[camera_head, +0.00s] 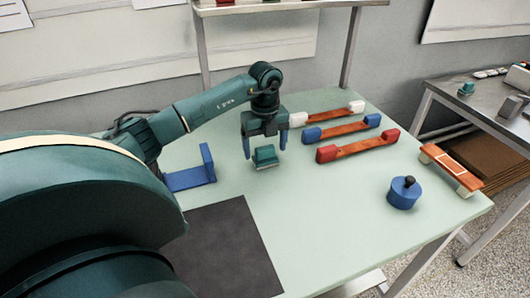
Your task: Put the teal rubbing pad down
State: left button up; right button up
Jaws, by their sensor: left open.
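The teal rubbing pad (265,155) sits on the pale green table (330,235), with a lighter underside edge. My left gripper (265,147) points down over it, one finger to each side. The left gripper is open, and its fingers look apart from the pad. The pad appears to rest on the table surface, though a small gap under it would be hard to see. My right gripper is not in view.
Three copper bars with white (328,115), blue (342,128) and red (357,147) end blocks lie right of the gripper. A blue bracket (192,176) stands left. A dark mat (228,250), a blue knobbed pot (403,194) and an orange bar (450,167) lie nearer or right.

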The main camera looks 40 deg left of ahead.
aim_at(265, 148)
pick_arm(q)
notch_tip(265, 148, up, 10)
jog(key=shift+f, duration=0.2)
dwell(0.6)
